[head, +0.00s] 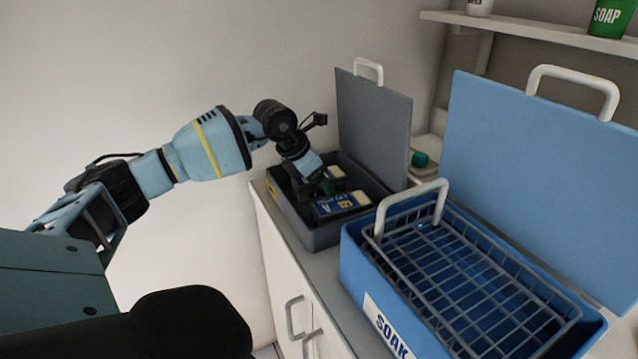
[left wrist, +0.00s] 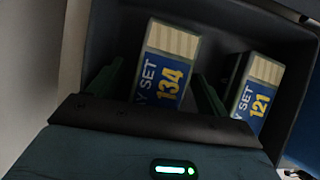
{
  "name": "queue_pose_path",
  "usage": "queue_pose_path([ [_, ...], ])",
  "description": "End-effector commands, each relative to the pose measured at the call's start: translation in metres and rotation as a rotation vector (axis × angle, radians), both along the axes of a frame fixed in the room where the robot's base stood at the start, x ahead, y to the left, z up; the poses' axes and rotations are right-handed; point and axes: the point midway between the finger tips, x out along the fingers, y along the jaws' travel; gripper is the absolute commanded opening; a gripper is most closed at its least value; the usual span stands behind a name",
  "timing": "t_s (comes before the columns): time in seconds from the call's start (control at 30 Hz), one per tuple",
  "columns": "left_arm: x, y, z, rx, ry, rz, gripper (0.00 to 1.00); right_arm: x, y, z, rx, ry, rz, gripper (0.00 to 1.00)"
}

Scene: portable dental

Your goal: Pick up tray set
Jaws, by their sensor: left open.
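Tray set 121 (left wrist: 257,95) stands to the right, outside the fingers. In the head view, my left gripper (head: 326,187) reaches down into the dark grey bin (head: 322,238). A blue-labelled tray set (head: 342,204) shows in front of it, and another (head: 334,171) is partly hidden behind. My right gripper is out of view.
The bin's grey lid (head: 374,120) stands open behind it. A blue SOAK tub (head: 355,265) with a wire basket (head: 455,270) and raised blue lid (head: 540,170) is to the right. A white cabinet (head: 285,285) supports them. A shelf (head: 530,27) holds a green SOAP container (head: 610,17).

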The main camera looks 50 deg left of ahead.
Motion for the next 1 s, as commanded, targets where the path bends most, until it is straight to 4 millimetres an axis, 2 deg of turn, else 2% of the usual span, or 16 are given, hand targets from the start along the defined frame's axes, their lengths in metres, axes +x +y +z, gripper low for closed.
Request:
queue_pose_path([
  [0.17, 0.000, 0.000, -0.002, 0.000, 0.000, 0.000, 0.78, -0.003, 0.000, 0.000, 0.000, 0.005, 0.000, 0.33],
  [0.2, 0.000, 0.000, -0.002, 0.000, 0.000, 0.000, 0.75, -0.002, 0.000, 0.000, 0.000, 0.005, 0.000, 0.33],
  [0.63, 0.000, 0.000, -0.003, 0.000, 0.001, 0.000, 0.20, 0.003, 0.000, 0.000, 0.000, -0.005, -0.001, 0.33],
  [0.87, 0.000, 0.000, -0.001, 0.000, 0.000, 0.000, 0.20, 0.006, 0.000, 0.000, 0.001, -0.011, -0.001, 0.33],
  [1.0, 0.001, 0.000, 0.011, 0.000, -0.003, 0.000, 0.20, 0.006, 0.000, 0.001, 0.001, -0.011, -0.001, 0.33],
])
